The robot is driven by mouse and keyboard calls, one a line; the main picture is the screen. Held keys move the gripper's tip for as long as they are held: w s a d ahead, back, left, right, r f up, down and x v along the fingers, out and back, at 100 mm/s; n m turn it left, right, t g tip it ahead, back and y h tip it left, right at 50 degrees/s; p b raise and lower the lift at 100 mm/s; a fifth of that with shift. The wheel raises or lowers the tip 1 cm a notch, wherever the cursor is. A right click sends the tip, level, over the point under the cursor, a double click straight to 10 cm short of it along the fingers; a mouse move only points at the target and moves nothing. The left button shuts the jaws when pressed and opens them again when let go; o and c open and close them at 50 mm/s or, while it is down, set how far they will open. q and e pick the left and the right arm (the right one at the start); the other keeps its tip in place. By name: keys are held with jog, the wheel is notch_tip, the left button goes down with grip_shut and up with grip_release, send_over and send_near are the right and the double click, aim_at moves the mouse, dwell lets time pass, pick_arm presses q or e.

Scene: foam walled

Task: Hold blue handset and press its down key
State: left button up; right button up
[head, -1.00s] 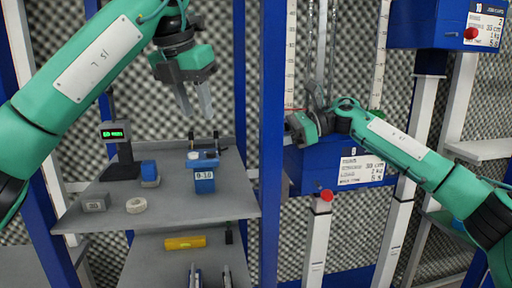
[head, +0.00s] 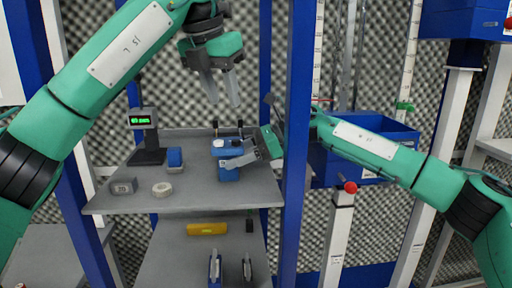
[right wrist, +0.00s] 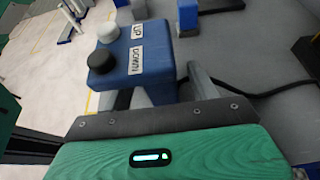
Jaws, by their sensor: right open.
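The blue handset (head: 229,174) stands on the grey shelf. In the right wrist view the handset (right wrist: 150,62) has a pale key (right wrist: 107,32) by an UP label and a black down key (right wrist: 101,60) by a DOWN label (right wrist: 135,62). My right gripper (head: 238,160) is at the handset in the head view. In the right wrist view its open fingers (right wrist: 158,88) are on either side of the handset's body; I cannot tell if they touch it. My left gripper (head: 224,101) is open and empty, above the shelf and the handset.
A blue post (head: 297,150) stands right of the shelf. A yellow item (head: 207,228) lies below.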

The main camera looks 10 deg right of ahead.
jog(key=shift+x, duration=1.2)
pick_arm(q)
jog(key=shift+c, duration=0.3)
pick_arm(e)
jog(key=c, duration=1.2)
pick_arm(q)
grip_shut()
